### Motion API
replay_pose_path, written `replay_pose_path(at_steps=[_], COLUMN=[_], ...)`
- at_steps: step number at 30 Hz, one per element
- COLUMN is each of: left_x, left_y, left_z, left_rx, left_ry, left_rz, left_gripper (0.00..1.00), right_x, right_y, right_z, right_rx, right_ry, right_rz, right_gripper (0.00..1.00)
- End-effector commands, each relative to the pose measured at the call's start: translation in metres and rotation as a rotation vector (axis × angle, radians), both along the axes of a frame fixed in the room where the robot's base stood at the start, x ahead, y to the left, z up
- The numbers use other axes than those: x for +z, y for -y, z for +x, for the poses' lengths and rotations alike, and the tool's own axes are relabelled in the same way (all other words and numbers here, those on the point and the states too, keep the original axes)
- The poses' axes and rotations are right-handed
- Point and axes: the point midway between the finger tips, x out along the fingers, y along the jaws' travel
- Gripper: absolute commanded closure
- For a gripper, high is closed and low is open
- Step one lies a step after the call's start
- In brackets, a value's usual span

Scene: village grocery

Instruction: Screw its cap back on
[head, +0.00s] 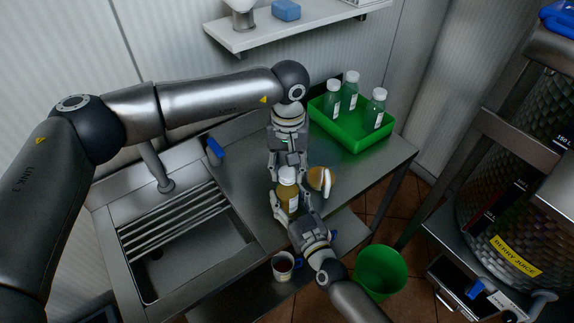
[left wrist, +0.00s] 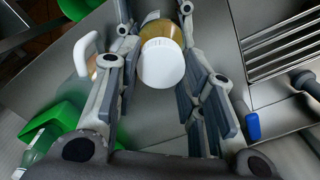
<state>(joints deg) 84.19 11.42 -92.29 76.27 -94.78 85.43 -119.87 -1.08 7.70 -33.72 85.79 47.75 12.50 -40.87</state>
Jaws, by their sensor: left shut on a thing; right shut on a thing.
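A small clear bottle (head: 289,197) with amber contents stands upright over the counter. My right gripper (head: 287,212) comes in from the lower right and is shut on its body. A white cap (head: 289,173) is at the bottle's top; it also shows in the left wrist view (left wrist: 161,63). My left gripper (head: 288,170) points straight down from above and is shut on the cap, one finger on each side. In the left wrist view the amber bottle (left wrist: 160,28) shows behind the cap, in line with it. The thread is hidden, so I cannot tell how tightly the cap sits.
An amber jug with a pale handle (head: 320,180) stands close right of the bottle. A green crate (head: 355,140) holds three white-capped bottles at the back right. The sink (head: 170,255) is left, with a blue-handled tap. A mug (head: 284,268) and green bin (head: 381,272) are lower down.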

Motion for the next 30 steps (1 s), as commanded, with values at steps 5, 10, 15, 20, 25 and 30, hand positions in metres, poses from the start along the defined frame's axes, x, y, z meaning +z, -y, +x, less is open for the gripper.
replay_pose_path(at_steps=[5, 10, 15, 20, 25, 30], left_x=[0.0002, 0.0002, 0.0002, 0.0002, 0.0003, 0.0002], left_y=[0.0007, 0.0016, 0.002, 0.002, 0.002, 0.002], left_z=[0.0002, -0.0001, -0.0004, -0.0004, -0.0003, -0.0004], left_rx=[-0.331, -0.616, -0.772, -0.802, -0.799, -0.798], left_ry=[0.0, 0.0, -0.001, -0.001, 0.0, -0.001], left_rz=[0.001, 0.0, 0.0, 0.0, 0.001, 0.0], left_gripper=[0.7, 0.7, 0.7, 0.7, 0.7, 0.44], right_x=[-0.0009, -0.001, -0.001, -0.0011, -0.0011, -0.0011], right_y=[0.0004, 0.0005, 0.0005, 0.0005, 0.0005, 0.0006], right_z=[-0.0001, -0.0002, -0.0002, -0.0002, -0.0002, -0.0003], right_rx=[0.0, -0.001, -0.001, -0.001, -0.001, -0.001], right_ry=[-0.002, -0.003, -0.003, -0.002, -0.002, -0.002], right_rz=[0.0, 0.001, 0.001, 0.0, 0.0, 0.0], right_gripper=[1.0, 1.0, 1.0, 1.0, 1.0, 1.0])
